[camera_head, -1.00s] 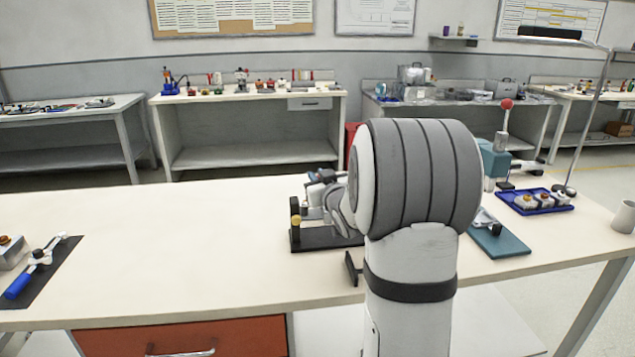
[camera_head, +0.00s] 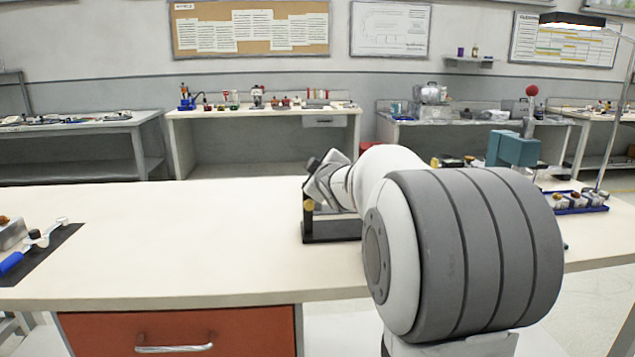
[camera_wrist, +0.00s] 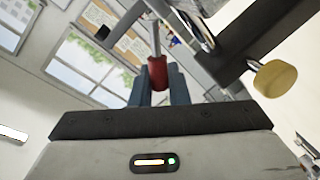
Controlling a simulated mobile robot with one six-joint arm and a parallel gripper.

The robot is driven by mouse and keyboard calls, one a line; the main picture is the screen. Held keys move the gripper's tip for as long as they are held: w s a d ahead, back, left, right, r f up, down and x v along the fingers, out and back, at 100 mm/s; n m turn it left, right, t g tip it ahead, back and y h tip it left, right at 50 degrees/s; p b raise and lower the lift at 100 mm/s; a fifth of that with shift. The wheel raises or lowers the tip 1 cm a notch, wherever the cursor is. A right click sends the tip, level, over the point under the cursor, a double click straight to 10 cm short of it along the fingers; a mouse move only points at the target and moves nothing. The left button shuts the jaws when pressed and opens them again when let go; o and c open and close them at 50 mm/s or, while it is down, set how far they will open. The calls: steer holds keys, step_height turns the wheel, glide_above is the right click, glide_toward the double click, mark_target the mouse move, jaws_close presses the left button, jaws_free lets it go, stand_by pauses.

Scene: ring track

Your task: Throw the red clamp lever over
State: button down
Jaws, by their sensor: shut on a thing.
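The red clamp lever grip (camera_wrist: 157,73) shows in the wrist view, on a thin metal rod that runs up from it. My gripper (camera_wrist: 160,88) is shut on this red grip, with one dark finger on each side. In the head view the wrist end of my arm is over a black clamp base (camera_head: 331,230) on the bench, and the lever is hidden there. A yellow knob (camera_wrist: 274,79) sits on a dark bar (camera_wrist: 250,45) to the right of the grip in the wrist view.
The white bench (camera_head: 190,230) is clear left of the clamp base. To the right are a teal press (camera_head: 514,150) with a red ball knob and a blue tray (camera_head: 578,206) of parts. My arm hides much between.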

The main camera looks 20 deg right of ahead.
steer(key=shift+w+a+f+n+b, duration=0.1)
steer(key=shift+a+f+n+b, duration=0.05)
steer(key=shift+n+b, duration=0.4)
steer(key=c, duration=1.5)
jaws_free()
steer(key=shift+o, duration=0.2)
steer(key=p+v, duration=0.1)
steer(key=v, duration=0.6)
steer(key=shift+s, duration=0.4)
steer(key=shift+a, duration=0.1)
steer(key=shift+p, duration=0.4)
